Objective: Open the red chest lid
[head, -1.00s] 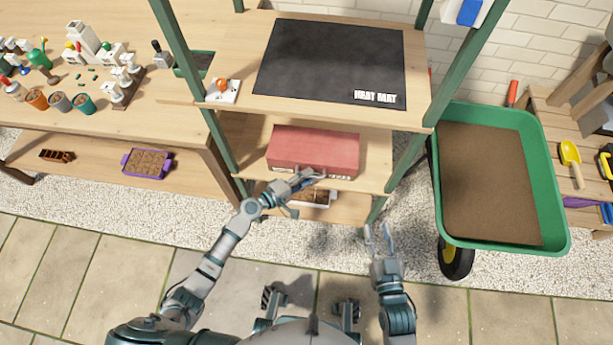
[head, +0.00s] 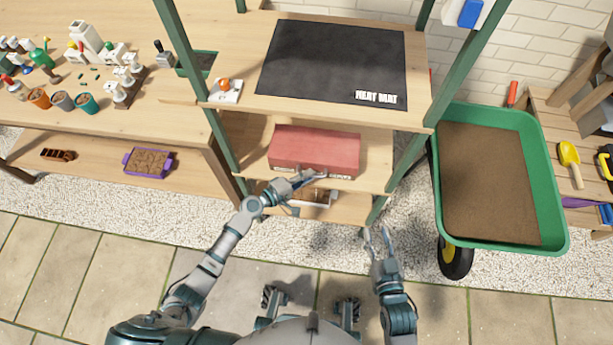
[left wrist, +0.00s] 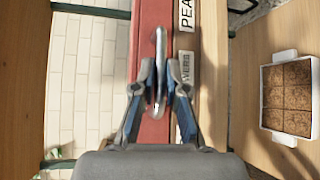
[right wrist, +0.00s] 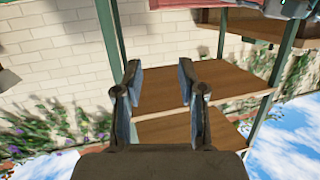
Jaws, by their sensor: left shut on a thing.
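The red chest (head: 314,146) sits on the middle shelf of the rack, below the heat mat shelf. Its lid looks shut. My right gripper (head: 377,238) is open and empty, in front of the rack at the lower right. In the right wrist view its fingers (right wrist: 158,85) are spread apart with nothing between them.
A white tray of soil blocks (left wrist: 290,98) is on the shelf below the chest. A heat mat (head: 331,62) lies on the shelf above. A green wheelbarrow (head: 553,185) stands to the right. Green rack posts (head: 198,85) flank the chest.

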